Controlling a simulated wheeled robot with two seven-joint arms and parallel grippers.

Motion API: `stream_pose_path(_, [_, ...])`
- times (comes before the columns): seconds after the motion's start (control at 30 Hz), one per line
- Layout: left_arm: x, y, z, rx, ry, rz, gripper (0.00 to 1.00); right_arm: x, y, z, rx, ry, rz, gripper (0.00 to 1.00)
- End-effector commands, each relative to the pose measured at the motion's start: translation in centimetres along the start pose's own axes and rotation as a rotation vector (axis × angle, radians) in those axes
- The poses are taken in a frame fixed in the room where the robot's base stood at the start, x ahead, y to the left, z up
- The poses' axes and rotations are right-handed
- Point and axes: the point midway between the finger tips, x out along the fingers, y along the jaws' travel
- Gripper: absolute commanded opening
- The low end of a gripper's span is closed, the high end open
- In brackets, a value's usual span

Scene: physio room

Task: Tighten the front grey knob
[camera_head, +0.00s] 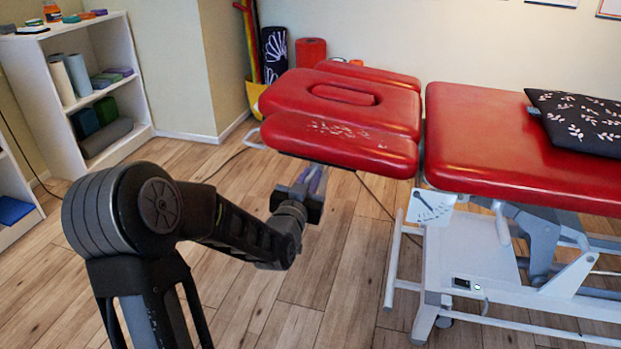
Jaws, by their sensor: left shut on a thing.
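A red padded treatment table (470,135) on a white frame stands at the right, with a separate red headrest section (340,148) at its left end. My left arm comes in from the lower left. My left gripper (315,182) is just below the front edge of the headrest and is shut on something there. The front grey knob is not clearly visible; the gripper and the headrest pad hide that spot. My right gripper is not in view.
A white shelf (140,85) with rolls and blocks stands at the back left. A yellow bin (256,95) and a red roll (310,52) are behind the headrest. A dark patterned pillow (580,122) lies on the table. The wooden floor left of the table frame is mostly clear.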

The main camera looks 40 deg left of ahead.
Motion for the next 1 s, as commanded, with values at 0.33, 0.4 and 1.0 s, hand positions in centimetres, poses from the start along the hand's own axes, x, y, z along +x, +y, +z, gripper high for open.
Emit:
stream_pose_path(0.33, [0.0, 0.0, 0.0, 0.001, 0.0, 0.0, 0.0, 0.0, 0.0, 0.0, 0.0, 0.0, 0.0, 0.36])
stream_pose_path(0.4, [0.0, 0.0, 0.0, 0.004, 0.0, 0.001, 0.0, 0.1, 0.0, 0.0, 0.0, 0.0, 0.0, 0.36])
stream_pose_path(1.0, [0.0, 0.3, 0.2, 0.277, 0.004, 0.001, 0.0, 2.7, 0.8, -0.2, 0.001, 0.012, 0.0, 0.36])
